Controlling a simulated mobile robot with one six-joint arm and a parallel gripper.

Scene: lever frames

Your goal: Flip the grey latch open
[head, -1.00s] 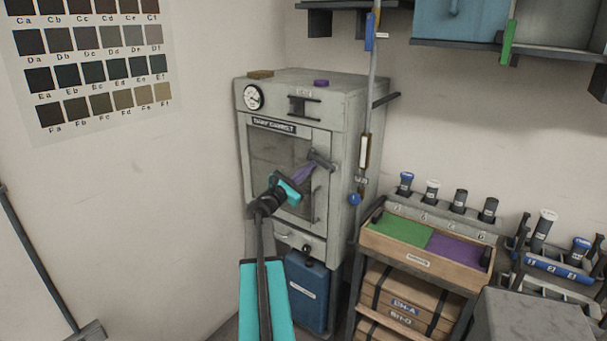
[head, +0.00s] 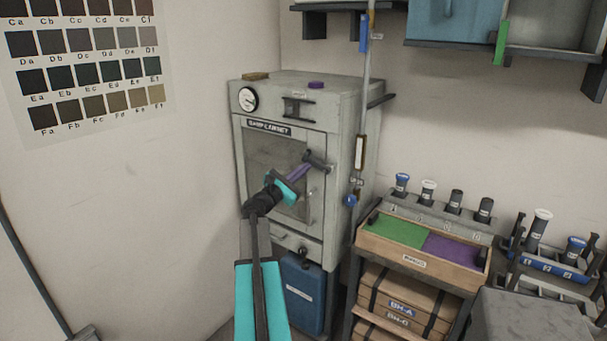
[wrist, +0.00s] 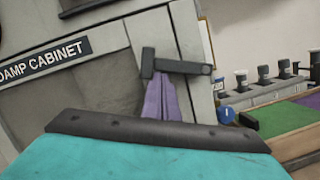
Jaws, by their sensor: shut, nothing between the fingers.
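The grey latch (head: 318,162) is a short dark lever on the right side of the damp cabinet's (head: 345,130) door. In the wrist view the latch (wrist: 182,67) points right from its pivot block, roughly level. The door is closed. My gripper (head: 305,161) has purple fingers, shut and empty, with their tips right by the latch's left end. In the wrist view the fingers (wrist: 163,98) reach up to just under the lever, close to the pivot block. Whether they touch it I cannot tell.
A pole with a blue knob (head: 350,201) stands right of the cabinet. A wooden tray with green and purple sections (head: 410,262) stands farther right. The wall on the left is clear of the arm.

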